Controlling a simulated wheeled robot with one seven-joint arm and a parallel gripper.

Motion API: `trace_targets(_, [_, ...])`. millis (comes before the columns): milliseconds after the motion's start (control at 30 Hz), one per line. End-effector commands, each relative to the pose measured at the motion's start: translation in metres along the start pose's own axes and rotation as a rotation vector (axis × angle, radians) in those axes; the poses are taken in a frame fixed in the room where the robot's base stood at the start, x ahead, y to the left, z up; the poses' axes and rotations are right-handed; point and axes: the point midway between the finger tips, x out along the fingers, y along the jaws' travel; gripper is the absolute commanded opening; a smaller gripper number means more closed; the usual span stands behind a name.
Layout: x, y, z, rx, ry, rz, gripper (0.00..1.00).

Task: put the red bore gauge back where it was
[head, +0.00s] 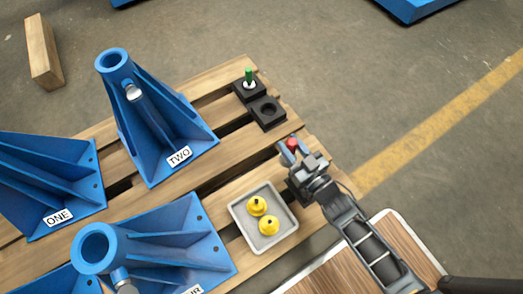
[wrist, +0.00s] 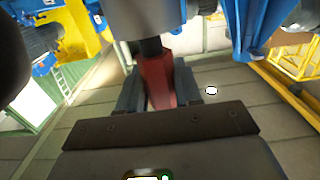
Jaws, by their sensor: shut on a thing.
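The red bore gauge (head: 292,143) is held in my gripper (head: 290,152), over the right edge of the pallet. In the wrist view the red body of the gauge (wrist: 158,82) is clamped between the two dark fingers, with a dark part beyond it; its far end is hard to make out. A black holder block (head: 267,112) with an empty round hole sits on the pallet, up and left of my gripper. A second black block (head: 247,91) adjoins it and has a green-topped gauge (head: 249,76) standing upright in it.
A grey tray (head: 237,222) with two yellow flanged parts (head: 257,205) lies left of and below my gripper. Blue bearing stands (head: 150,130) labelled ONE, TWO and a partly hidden label stand on the slatted pallet (head: 215,85). Open floor lies to the right.

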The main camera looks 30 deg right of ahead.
Motion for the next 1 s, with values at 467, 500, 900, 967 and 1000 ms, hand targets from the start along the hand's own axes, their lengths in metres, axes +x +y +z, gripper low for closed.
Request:
trace_targets(467, [0.080,-0.031,0.050,0.000,0.006,0.001,0.00])
trace_targets(500, [0.084,-0.033,0.052,0.001,0.006,0.001,0.00])
trace_targets(900, [0.093,-0.037,0.074,-0.001,0.004,0.002,0.00])
trace_targets(967, [0.093,-0.037,0.083,-0.001,0.004,0.001,0.00])
trace_targets(1000, [0.094,-0.037,0.088,-0.001,0.004,0.001,0.00])
